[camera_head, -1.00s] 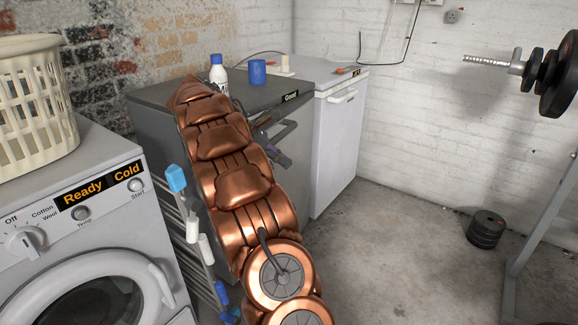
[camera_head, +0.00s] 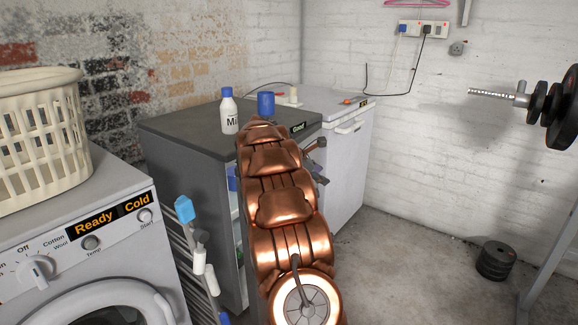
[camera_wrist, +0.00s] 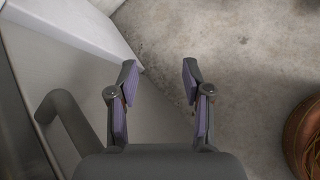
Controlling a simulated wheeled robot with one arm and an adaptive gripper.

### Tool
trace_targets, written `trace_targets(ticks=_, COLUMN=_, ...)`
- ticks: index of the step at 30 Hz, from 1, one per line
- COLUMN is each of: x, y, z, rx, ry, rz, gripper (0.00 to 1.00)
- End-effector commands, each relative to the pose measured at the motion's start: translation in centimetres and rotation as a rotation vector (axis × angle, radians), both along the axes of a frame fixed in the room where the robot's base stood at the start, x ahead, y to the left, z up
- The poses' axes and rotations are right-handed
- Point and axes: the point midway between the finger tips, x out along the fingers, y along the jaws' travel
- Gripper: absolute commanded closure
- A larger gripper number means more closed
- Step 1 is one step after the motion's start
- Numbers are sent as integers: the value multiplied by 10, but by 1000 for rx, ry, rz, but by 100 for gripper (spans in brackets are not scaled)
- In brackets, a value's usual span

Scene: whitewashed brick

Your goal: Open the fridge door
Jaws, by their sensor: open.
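My copper arm hides most of the door. My gripper (camera_head: 319,163) is partly seen right of the arm. In the wrist view my gripper (camera_wrist: 158,78) is open with nothing between its fingers. A dark bar handle (camera_wrist: 66,115) lies to its left, apart from the fingers, beside a grey panel.
A white bottle (camera_head: 229,112) and blue cup (camera_head: 266,104) stand on the fridge top. A white appliance (camera_head: 345,165) is to the right. A washing machine (camera_head: 85,235) with a basket and a drying rack (camera_head: 198,262) are at left.

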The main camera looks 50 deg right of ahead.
Motion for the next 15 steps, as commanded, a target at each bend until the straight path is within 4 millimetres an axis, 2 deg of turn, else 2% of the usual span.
trace_targets(ticks=3, x=-1, y=-29, z=-2, rx=-30, ry=-57, rz=80, gripper=50)
trace_targets(ticks=6, x=2, y=-49, z=-5, rx=-49, ry=-111, rz=155, gripper=50)
trace_targets(ticks=10, x=6, y=-67, z=-10, rx=-65, ry=-183, rz=257, gripper=50)
trace_targets(ticks=15, x=12, y=-77, z=-18, rx=-63, ry=-290, rz=393, gripper=50)
